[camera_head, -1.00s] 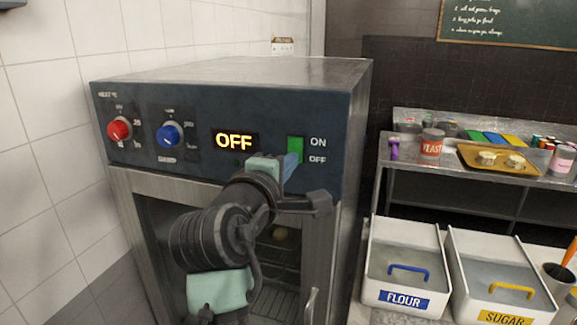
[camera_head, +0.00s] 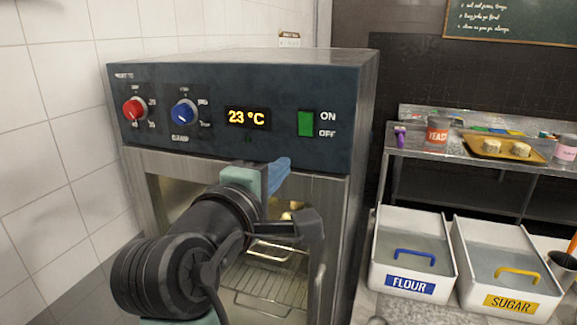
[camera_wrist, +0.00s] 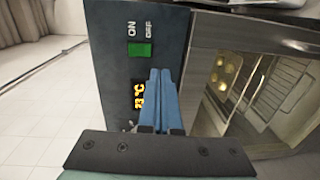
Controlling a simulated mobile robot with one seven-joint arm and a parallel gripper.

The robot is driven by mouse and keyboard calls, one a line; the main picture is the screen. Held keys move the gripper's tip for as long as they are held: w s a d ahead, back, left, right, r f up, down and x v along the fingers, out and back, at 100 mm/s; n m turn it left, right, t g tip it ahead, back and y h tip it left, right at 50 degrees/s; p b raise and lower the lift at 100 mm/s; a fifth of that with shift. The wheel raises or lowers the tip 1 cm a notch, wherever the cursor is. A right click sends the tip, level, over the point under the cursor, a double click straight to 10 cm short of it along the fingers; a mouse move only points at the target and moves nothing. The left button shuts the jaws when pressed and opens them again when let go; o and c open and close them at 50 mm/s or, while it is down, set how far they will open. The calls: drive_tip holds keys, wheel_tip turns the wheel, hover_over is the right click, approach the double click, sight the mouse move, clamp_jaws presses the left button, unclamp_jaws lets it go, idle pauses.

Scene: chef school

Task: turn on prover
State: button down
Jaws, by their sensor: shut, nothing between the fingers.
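The prover (camera_head: 230,90) is a steel cabinet with a dark blue front panel. Its display (camera_head: 247,118) reads 23 °C in yellow. The green switch (camera_head: 306,123) beside the ON and OFF labels also shows in the wrist view (camera_wrist: 140,50). A red knob (camera_head: 134,109) and a blue knob (camera_head: 184,112) sit left of the display. My gripper (camera_head: 284,163) has blue fingers, is shut and empty, and is below and left of the switch. In the wrist view the fingers (camera_wrist: 160,72) lie beside the display, partly over the panel. The inside of the prover looks lit behind its door.
A flour bin (camera_head: 410,255) and a sugar bin (camera_head: 505,270) stand right of the prover. A steel shelf (camera_head: 440,160) behind holds a yeast tub (camera_head: 437,130) and a yellow tray (camera_head: 485,147). A white tiled wall is at left.

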drive_tip(key=shift+b+v, duration=0.35)
drive_tip(key=shift+v, duration=1.4)
